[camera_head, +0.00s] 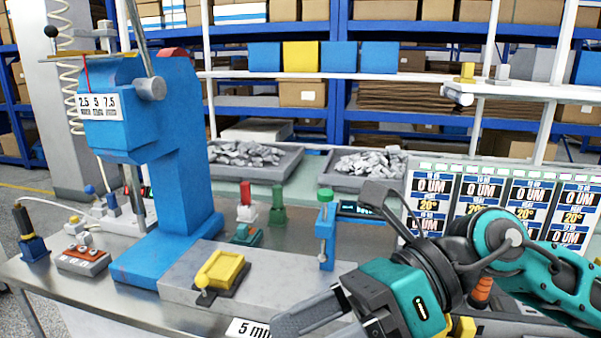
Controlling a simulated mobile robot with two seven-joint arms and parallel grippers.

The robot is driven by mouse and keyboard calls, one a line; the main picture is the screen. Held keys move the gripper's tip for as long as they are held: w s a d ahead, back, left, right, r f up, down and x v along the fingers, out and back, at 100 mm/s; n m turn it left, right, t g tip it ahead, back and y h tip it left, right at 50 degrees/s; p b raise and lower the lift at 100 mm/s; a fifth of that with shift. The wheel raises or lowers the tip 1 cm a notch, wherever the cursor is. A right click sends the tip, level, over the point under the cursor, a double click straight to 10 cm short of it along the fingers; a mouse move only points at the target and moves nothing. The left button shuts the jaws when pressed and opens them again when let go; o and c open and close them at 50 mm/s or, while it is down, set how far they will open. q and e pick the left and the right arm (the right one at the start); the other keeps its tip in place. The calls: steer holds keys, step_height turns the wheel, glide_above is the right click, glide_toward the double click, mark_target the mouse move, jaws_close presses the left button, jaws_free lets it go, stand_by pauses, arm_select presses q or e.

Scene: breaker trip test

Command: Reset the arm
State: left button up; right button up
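My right arm comes in from the right, and its teal and black gripper (325,325) is low in the picture, over the front part of the bench. Its grey fingers point left and stand apart, with nothing seen between them; the lower part is cut off by the frame edge. My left gripper is not in view. A blue press-like machine (165,150) with a number plate, a steel rod and a black-knobbed lever (51,32) stands at the left. A yellow block fixture (220,270) sits on the grey plate before it, left of my gripper.
A blue clamp post (326,230) with a green top stands behind my gripper. Red and green pieces (247,203) and trays of grey parts (245,160) lie behind. A display board (490,205) stands at right.

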steer(key=w+r+m+t+y, duration=0.5)
steer(key=r+m+t+y, duration=0.45)
steer(key=m, duration=0.45)
steer(key=w+d+f+m+t+h, duration=0.3)
steer(key=w+d+m+t+h, duration=0.25)
steer(key=m+t, duration=0.75)
steer(key=w+d+f+m+h, duration=0.2)
steer(key=d+f+m+h, duration=0.2)
steer(key=f+m+h, duration=0.3)
steer(key=w+d+f+m+h, duration=0.2)
steer(key=d+f+m+h, duration=0.2)
steer(key=f+m+h, duration=0.25)
steer(key=s+d+f+m+g+h, duration=0.25)
steer(key=s+f+g, duration=0.25)
steer(key=f, duration=0.3)
steer(key=s+d+f+m+g+h, duration=0.25)
steer(key=s+f+m+g, duration=0.2)
steer(key=f, duration=0.45)
steer(key=s+d+f+m+g+y, duration=0.15)
steer(key=s+f+g, duration=0.45)
steer(key=s, duration=0.6)
steer(key=w+a+f+t+y, duration=0.1)
steer(key=w+a+f+t, duration=0.1)
steer(key=w+f+t, duration=0.5)
steer(key=shift+w+a+f+n+t, duration=0.3)
steer(key=shift+w+f+t, duration=0.15)
steer(key=shift+f, duration=0.6)
steer(key=shift+c, duration=0.3)
